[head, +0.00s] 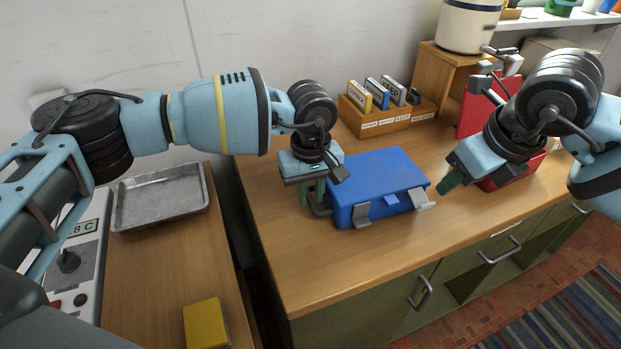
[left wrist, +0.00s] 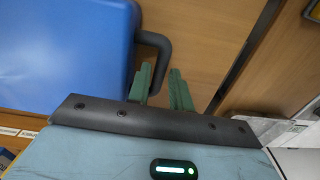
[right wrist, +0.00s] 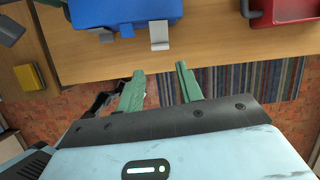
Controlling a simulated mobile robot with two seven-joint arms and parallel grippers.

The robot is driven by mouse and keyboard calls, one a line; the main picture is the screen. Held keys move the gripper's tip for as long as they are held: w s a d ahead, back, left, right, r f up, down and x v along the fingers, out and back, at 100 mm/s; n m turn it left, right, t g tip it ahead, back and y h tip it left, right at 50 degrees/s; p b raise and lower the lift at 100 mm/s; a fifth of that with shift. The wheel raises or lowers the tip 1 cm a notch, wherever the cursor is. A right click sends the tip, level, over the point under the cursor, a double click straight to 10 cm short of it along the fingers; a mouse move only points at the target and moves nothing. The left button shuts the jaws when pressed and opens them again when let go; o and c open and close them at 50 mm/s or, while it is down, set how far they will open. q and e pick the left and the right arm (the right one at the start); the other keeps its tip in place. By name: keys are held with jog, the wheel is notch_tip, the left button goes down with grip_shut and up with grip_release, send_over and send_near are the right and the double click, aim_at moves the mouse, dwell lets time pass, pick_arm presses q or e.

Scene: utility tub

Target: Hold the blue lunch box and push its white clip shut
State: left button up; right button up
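The blue lunch box (head: 378,180) lies on the wooden counter, lid down. Its white clip (head: 421,199) at the front right sticks outward from the box; a pale clip also shows in the right wrist view (right wrist: 159,35). A grey clip (head: 363,213) at the front left lies against the wall. My left gripper (head: 312,192) is at the box's left end, fingers slightly apart, with the dark handle (left wrist: 163,46) running between them; contact is unclear. My right gripper (head: 447,184) is open and empty, right of the white clip and apart from it; it also shows in the right wrist view (right wrist: 158,75).
A red case (head: 508,172) stands open on the counter at right, close to my right arm. A wooden organiser (head: 388,117) with labelled items is behind the box. A metal tray (head: 160,195) and yellow block (head: 205,323) lie at left. The counter before the box is clear.

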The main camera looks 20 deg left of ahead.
pick_arm(q)
jog(key=shift+f, duration=1.35)
grip_shut()
pick_arm(e)
jog(key=c, duration=0.8)
jog(key=shift+r, duration=0.1)
jog(key=shift+s+d+r+n, duration=0.25)
jog(key=shift+r+n, duration=0.65)
jog(key=shift+n, duration=1.85)
jog(key=shift+s+d+r+n, duration=0.3)
jog(key=shift+r+n, duration=0.65)
jog(key=shift+n, duration=1.75)
jog(key=shift+s+d+r+n, duration=0.1)
jog(key=shift+s+r+n, duration=0.55)
jog(key=shift+n, duration=2.1)
